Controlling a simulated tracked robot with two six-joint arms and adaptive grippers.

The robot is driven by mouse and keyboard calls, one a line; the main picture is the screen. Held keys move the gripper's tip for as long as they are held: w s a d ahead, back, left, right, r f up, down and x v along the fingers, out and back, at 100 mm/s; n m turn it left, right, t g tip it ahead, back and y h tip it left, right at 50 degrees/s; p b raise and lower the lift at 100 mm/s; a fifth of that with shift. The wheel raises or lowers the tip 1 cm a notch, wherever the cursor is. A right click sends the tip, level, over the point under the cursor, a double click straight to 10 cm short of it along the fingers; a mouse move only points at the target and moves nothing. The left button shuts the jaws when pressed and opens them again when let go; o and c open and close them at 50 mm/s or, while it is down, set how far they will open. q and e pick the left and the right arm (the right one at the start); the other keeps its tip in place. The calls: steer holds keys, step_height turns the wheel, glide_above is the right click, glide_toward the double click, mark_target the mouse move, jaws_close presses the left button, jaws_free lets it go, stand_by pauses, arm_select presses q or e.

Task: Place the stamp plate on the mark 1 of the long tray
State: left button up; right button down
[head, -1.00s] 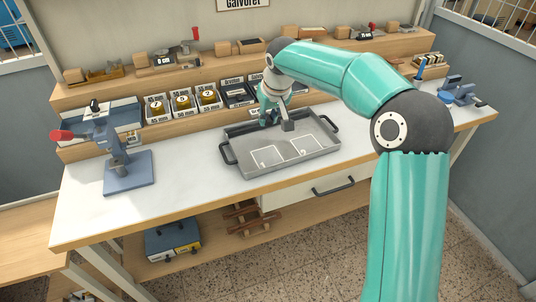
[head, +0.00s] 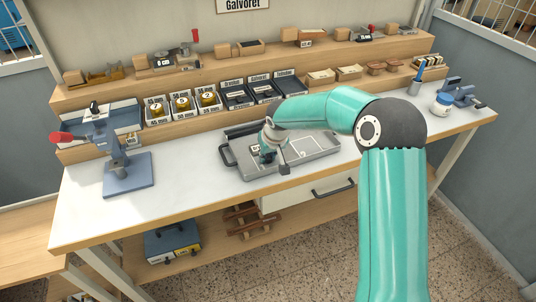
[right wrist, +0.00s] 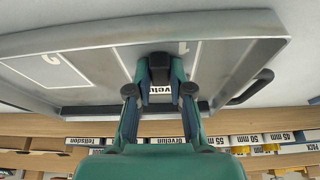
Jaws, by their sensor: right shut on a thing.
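The long grey tray (head: 322,156) lies on the white bench top, with white outlined marks on its floor. In the right wrist view its floor (right wrist: 110,72) shows mark 1 (right wrist: 183,47) and mark 2 (right wrist: 50,58), upside down. My right gripper (head: 268,157) is over the tray's left part. In the right wrist view it (right wrist: 158,75) is shut on the stamp plate (right wrist: 160,91), whose white lettered label shows partly between the fingers. The plate is close to mark 1; whether it touches the floor I cannot tell. My left gripper is out of view.
A blue-grey press with a red knob (head: 128,172) stands left of the tray. Labelled bins (head: 182,106) line the shelf behind.

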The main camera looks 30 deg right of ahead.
steer(key=c, duration=1.1)
jaws_free()
steer(key=shift+o, duration=0.2)
steer(key=v, duration=1.2)
steer(key=shift+b, duration=0.35)
steer(key=shift+s, duration=0.15)
